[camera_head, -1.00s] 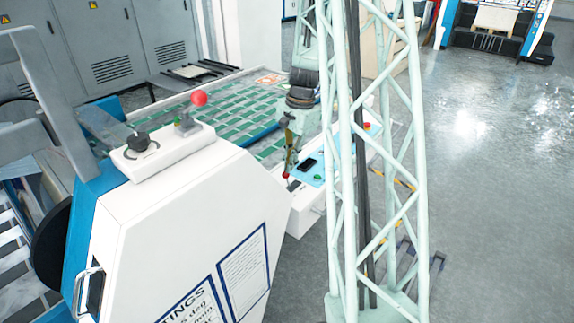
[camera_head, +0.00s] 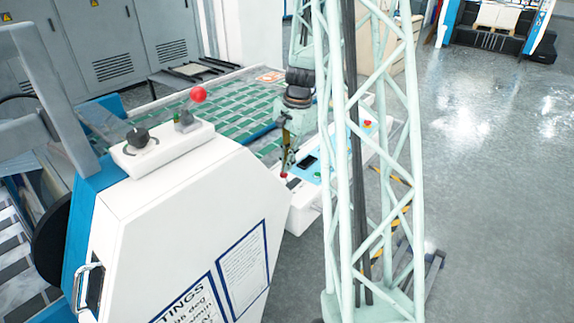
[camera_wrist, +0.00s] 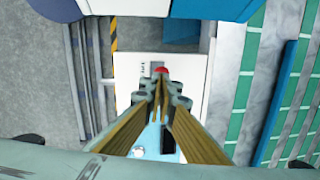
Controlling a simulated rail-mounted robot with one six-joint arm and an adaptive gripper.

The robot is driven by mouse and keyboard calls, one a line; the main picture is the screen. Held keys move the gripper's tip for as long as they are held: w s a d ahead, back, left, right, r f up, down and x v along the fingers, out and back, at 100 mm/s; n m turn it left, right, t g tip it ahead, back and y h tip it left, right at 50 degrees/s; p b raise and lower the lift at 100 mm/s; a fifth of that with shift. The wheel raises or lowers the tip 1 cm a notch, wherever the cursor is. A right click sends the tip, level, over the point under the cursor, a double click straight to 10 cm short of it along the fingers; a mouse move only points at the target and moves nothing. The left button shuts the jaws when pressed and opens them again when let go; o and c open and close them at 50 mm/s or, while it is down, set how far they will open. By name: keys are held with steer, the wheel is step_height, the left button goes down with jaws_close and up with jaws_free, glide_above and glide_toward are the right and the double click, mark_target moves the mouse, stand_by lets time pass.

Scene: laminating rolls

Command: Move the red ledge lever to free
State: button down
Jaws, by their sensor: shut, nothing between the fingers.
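The red ledge lever shows as a small red knob (camera_head: 284,175) on the white ledge at the near end of the green-patterned bed. In the wrist view, the red knob (camera_wrist: 162,70) sits just past my fingertips, beside a small label. My gripper (camera_wrist: 161,80) is shut and empty, pointing down at the knob. In the head view, my gripper (camera_head: 286,166) is right above or touching the knob; I cannot tell which. The lever's shaft and slot are mostly hidden behind the fingers.
A larger red ball lever (camera_head: 198,94) and a black knob (camera_head: 138,137) stand on the white cabinet (camera_head: 190,210) at left. The floor (camera_head: 490,190) at right is open.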

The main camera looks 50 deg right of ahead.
step_height(320, 180, up, 13)
steer(key=s+d+p, duration=0.1)
steer(key=d+p, duration=0.1)
steer(key=p, duration=0.1)
steer(key=shift+s+d, duration=0.25)
steer(key=shift+d, duration=0.15)
stand_by(0.5)
steer(key=shift+f, duration=0.1)
stand_by(0.5)
